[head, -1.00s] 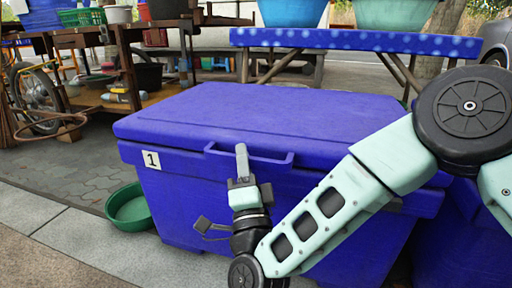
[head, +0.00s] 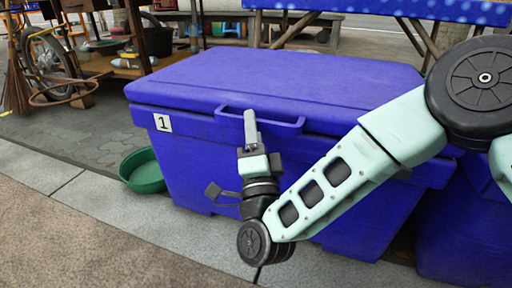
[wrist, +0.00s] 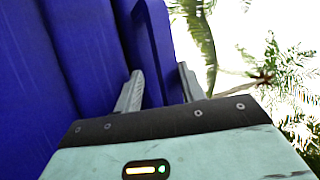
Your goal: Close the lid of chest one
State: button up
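Chest one is a blue box (head: 200,165) with a white "1" label (head: 162,122) on its front left. Its blue lid (head: 275,80) lies flat over the box, and I see no clear gap along the front edge. A handle (head: 285,125) juts from the lid's front middle. My gripper (head: 250,128) is upright at the left part of this handle, fingers pointing up. In the wrist view the two fingers of my gripper (wrist: 158,88) stand apart, with the blue handle (wrist: 152,45) reaching between them. I cannot tell whether they touch it.
A green basin (head: 143,172) sits on the paving left of the chest. Another blue chest (head: 460,240) is close on the right, partly behind my arm. A blue-topped table (head: 390,10) stands behind. The paving in front (head: 110,235) is clear.

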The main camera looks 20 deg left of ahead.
jog(key=shift+r, duration=0.1)
jog(key=v, duration=1.7)
jog(key=shift+s+f, duration=0.15)
jog(key=shift+f, duration=0.1)
jog(key=shift+d, duration=0.1)
